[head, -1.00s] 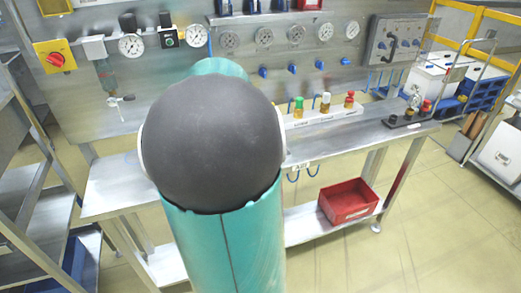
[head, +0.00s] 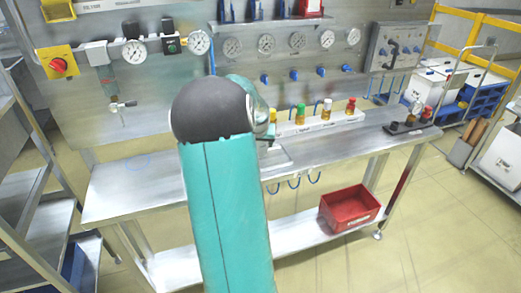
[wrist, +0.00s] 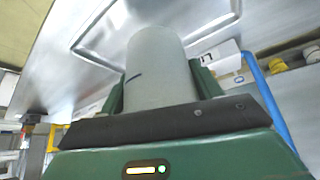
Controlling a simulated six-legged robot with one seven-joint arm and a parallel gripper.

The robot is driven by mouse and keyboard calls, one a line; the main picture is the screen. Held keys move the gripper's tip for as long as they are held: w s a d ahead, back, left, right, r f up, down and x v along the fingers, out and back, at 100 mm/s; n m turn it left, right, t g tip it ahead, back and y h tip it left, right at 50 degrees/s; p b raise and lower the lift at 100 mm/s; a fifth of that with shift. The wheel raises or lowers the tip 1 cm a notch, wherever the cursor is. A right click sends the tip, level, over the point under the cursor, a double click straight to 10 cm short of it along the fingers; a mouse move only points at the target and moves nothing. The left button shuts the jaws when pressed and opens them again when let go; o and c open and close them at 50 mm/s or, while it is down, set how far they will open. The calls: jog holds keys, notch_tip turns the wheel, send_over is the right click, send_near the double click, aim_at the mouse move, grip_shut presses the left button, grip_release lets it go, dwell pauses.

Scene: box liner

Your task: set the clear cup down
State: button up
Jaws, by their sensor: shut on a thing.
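The clear cup (wrist: 158,65) shows in the wrist view as a pale, greyish cylinder with a short dark mark on its side. My gripper (wrist: 160,88) is shut on it, with one green finger on each side. Sheet metal with a raised or recessed outline lies behind the cup in that view; I cannot tell whether the cup touches it. In the head view my teal arm hides most of the gripper and I cannot make out the cup.
The steel bench (head: 115,193) has a bare left part with a faint blue ring (head: 137,162). A white rack (head: 315,124) holds several capped bottles. A dark stand (head: 408,127) is at the right end. A red bin (head: 350,207) sits on the lower shelf. Gauges line the back panel.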

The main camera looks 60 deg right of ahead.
aim_at(261, 149)
jog(key=shift+s+d+f, duration=0.1)
jog(key=shift+d+f, duration=0.4)
jog(key=shift+f, duration=1.55)
jog(key=shift+f, duration=0.1)
jog(key=o, duration=1.1)
jog(key=shift+c, duration=0.2)
jog(key=shift+a+r, duration=0.1)
jog(key=shift+r, duration=0.25)
jog(key=v, duration=1.1)
jog(key=shift+r, duration=0.2)
jog(key=shift+a, duration=0.15)
